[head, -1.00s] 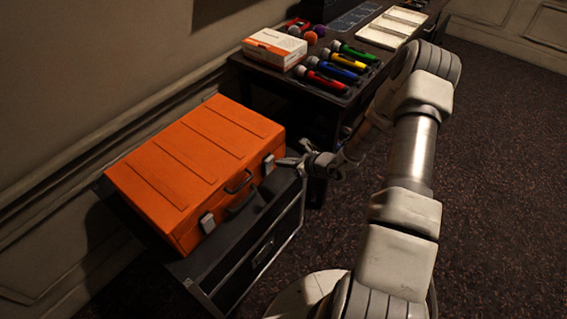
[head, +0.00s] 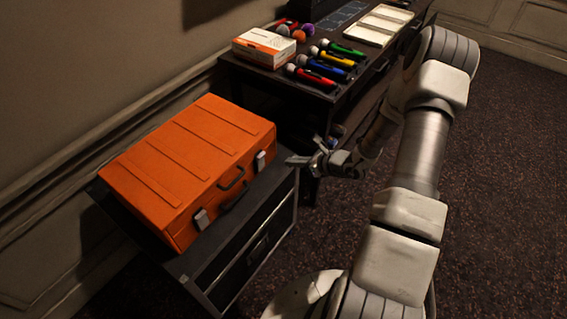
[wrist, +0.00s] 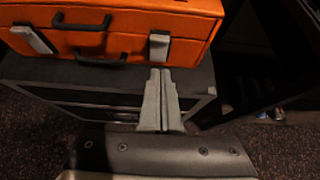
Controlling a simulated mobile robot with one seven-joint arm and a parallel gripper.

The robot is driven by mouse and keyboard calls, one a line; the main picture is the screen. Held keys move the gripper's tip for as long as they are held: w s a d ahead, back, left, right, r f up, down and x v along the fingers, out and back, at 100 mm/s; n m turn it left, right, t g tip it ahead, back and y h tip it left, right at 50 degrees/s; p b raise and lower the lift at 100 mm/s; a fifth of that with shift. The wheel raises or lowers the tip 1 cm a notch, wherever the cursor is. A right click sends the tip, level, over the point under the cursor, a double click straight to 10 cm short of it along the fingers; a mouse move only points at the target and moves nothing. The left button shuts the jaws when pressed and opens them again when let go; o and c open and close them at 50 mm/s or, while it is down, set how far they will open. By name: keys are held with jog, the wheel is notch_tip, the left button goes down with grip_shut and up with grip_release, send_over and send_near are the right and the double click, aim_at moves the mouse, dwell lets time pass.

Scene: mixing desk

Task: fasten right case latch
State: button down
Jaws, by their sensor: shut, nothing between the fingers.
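The orange case (head: 190,165) lies closed on a dark box, with a black handle (head: 231,181) on its front. The right latch (head: 261,160) is a pale tab on the front at the right, lying near the case face. It also shows in the wrist view (wrist: 159,47), above my fingertips. The left latch (head: 201,219) is a similar tab; in the wrist view it (wrist: 33,40) looks tilted. My gripper (head: 289,161) is shut and empty, in front of and to the right of the right latch, with a visible gap. In the wrist view its fingers (wrist: 160,72) meet.
The dark box (head: 250,247) carries the case. A dark desk (head: 302,92) behind holds several coloured microphones (head: 331,60) and a white-orange carton (head: 263,48). The wall is at the left; carpet at the right is open.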

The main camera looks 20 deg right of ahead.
jog(key=v, duration=0.3)
jog(key=r+v, duration=0.1)
jog(key=v, duration=0.1)
jog(key=shift+r, duration=0.3)
jog(key=shift+a, duration=0.1)
